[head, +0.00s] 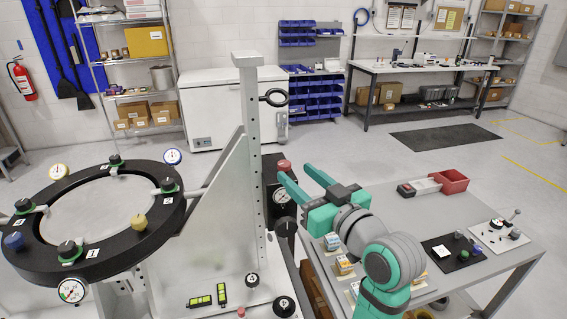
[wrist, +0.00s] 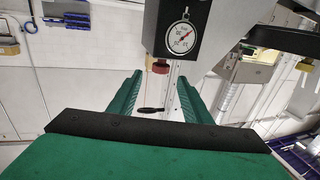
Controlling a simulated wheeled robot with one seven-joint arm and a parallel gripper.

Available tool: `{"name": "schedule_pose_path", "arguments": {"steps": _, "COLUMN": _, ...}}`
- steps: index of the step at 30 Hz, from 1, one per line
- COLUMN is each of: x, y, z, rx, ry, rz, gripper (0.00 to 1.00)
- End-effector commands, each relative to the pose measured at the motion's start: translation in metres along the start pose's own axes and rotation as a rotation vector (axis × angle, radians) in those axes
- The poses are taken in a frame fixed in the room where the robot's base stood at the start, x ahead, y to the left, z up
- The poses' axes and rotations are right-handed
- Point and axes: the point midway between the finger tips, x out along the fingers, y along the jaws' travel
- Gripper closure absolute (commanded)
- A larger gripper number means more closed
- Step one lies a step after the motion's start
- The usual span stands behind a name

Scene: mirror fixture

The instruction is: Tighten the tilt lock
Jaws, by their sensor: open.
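The mirror fixture has a black ring (head: 150,232) at left, carrying several knobs and dials, beside a white upright post (head: 250,150). On the post's right is a dark block with a dial gauge (head: 283,196) and a red knob (head: 284,166). A black knob (head: 287,228) sits below it. No label shows which is the tilt lock. My gripper (head: 296,177) is open and empty close to the red knob. In the wrist view, the red knob (wrist: 160,67) appears between and beyond the fingertips, next to the gauge (wrist: 180,38). I cannot tell whether they touch it.
The fixture base (head: 215,280) carries green levels and black knobs. Open floor lies behind.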

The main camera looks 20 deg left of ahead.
Motion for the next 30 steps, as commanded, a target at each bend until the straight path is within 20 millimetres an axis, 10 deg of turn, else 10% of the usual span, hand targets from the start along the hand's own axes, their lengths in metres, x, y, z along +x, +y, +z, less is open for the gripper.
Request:
{"name": "schedule_pose_path", "arguments": {"steps": 12, "x": 0.062, "y": -0.001, "z": 0.0, "rx": 0.0, "ry": 0.0, "rz": -0.002, "gripper": 0.55}}
{"name": "schedule_pose_path", "arguments": {"steps": 24, "x": 0.071, "y": -0.003, "z": 0.0, "rx": -0.001, "ry": 0.001, "rz": -0.004, "gripper": 0.55}}
{"name": "schedule_pose_path", "arguments": {"steps": 30, "x": 0.071, "y": -0.003, "z": 0.0, "rx": -0.001, "ry": 0.001, "rz": -0.004, "gripper": 0.97}}
